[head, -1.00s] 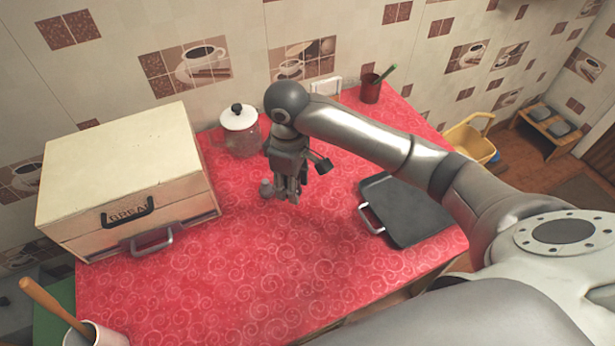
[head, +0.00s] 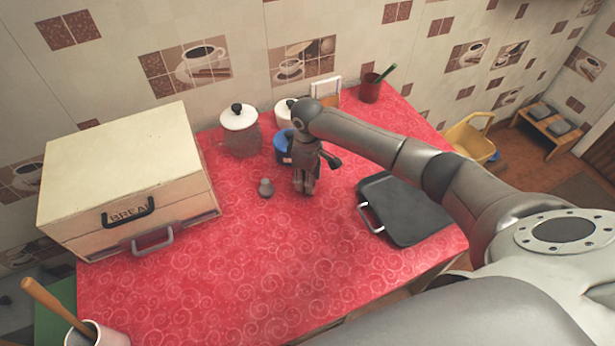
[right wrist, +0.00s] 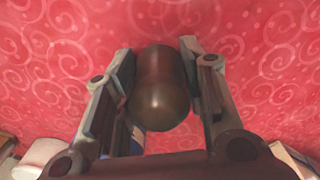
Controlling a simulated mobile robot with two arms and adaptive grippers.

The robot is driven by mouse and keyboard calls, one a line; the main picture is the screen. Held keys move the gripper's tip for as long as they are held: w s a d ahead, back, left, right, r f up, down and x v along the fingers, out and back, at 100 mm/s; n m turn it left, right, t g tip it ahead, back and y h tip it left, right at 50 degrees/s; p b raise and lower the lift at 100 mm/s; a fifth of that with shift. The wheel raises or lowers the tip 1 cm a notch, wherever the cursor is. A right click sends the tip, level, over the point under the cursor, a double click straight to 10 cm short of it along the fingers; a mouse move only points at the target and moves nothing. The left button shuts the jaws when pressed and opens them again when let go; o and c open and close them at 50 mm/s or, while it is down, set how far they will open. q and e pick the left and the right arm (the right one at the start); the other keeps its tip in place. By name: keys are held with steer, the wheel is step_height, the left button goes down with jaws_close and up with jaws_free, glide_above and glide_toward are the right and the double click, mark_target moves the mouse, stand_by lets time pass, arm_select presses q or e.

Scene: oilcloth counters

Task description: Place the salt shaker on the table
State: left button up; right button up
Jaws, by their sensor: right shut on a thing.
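My right gripper (head: 304,190) is low over the red counter (head: 230,265), right of a small grey shaker-like object (head: 265,186) that stands apart from it. In the right wrist view the gripper (right wrist: 165,95) is shut on a smooth dark brown shaker (right wrist: 162,90) with a rounded end, held between both fingers. I take this for the salt shaker, though no marking shows. The head view barely shows it behind the fingers. I cannot tell whether its base touches the counter. My left gripper is not in view.
A bread box (head: 130,180) stands at the left. A white-lidded jar (head: 240,130) and a blue container (head: 282,147) stand behind my gripper. A dark tray (head: 405,212) lies to the right. The front middle of the counter is clear.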

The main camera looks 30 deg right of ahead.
steer(key=shift+f, duration=0.15)
steer(key=o, duration=1)
step_height(320, 180, up, 12)
steer(key=shift+r, duration=0.15)
stand_by(0.4)
